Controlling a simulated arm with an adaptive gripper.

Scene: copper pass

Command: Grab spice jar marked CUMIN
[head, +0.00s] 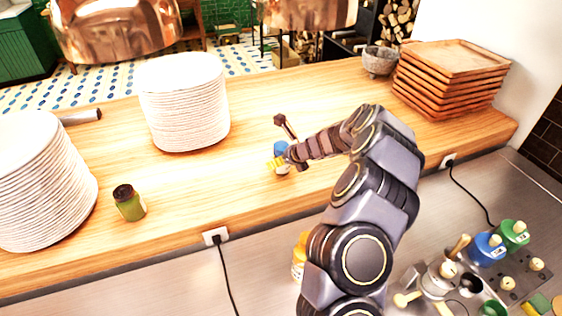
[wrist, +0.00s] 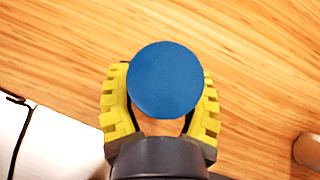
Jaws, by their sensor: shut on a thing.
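A jar with a blue lid (head: 281,147) stands upright on or just above the wooden counter, near the middle of the head view. Its body looks pale, and no label can be read. My gripper (head: 278,163) has its yellow fingers closed around this jar. In the wrist view the round blue lid (wrist: 165,80) lies between the two yellow fingers of my gripper (wrist: 160,108), one on each side. The lid hides the jar's body there.
A green jar with a dark lid (head: 129,203) stands at left, near plate stacks (head: 185,105) (head: 38,185). An orange-yellow thing (head: 299,258) is partly hidden by my arm. Wooden trays (head: 450,85) and a stone bowl (head: 380,61) stand back right. Utensils crowd the lower right.

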